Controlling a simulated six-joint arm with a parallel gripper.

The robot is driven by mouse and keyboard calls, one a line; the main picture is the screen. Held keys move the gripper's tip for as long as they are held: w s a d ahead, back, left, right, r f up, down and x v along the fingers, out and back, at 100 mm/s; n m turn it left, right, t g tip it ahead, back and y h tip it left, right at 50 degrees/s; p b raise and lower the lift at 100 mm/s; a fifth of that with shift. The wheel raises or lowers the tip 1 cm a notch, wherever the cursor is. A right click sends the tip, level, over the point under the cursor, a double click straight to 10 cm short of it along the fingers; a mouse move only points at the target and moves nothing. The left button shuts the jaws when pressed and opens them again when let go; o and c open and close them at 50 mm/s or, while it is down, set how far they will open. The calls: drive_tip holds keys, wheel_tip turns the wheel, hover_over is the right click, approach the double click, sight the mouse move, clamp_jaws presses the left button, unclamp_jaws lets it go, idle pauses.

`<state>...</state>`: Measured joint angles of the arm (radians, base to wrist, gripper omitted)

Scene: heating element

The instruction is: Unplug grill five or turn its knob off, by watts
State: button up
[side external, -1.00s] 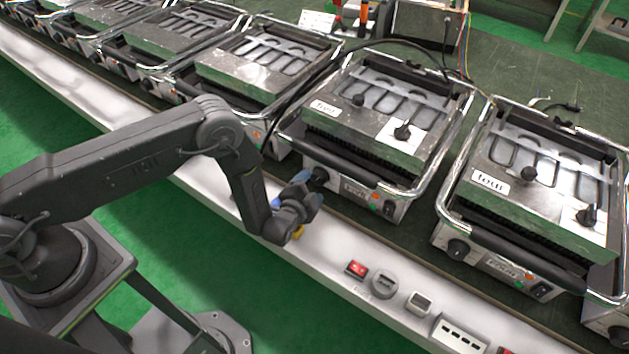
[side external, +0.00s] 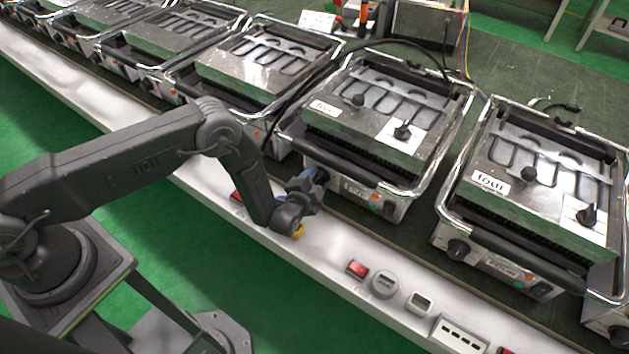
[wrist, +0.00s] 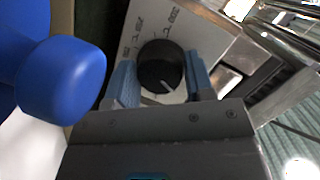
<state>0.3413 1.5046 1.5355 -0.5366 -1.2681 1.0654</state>
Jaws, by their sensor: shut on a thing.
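The grill (side external: 365,125) in front of my arm has a white label that is hard to read, coils on top and a front panel with a knob and a small orange light. My gripper (side external: 313,182) is at the left end of this panel and hides the knob in the side view. In the wrist view the black round knob (wrist: 160,62) sits between the two blue fingers of my gripper (wrist: 163,75), which are shut on it. Its white pointer line points toward the lower right of that view. A black plug (side external: 403,131) lies on the grill top.
Another grill (side external: 545,175) stands to the right, and several more line up to the left. A white rail (side external: 330,235) in front carries a red switch (side external: 357,268) and a round meter (side external: 384,284). A blue rounded object (wrist: 65,75) is close at left in the wrist view.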

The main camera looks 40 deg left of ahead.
drive_tip(key=shift+c, duration=0.8)
drive_tip(key=shift+n+h, duration=0.3)
drive_tip(key=shift+n, duration=0.3)
drive_tip(key=shift+d, duration=0.1)
drive_tip(key=o, duration=0.9)
drive_tip(key=v, duration=1.3)
drive_tip(key=shift+s+r, duration=0.2)
drive_tip(key=shift+s, duration=0.15)
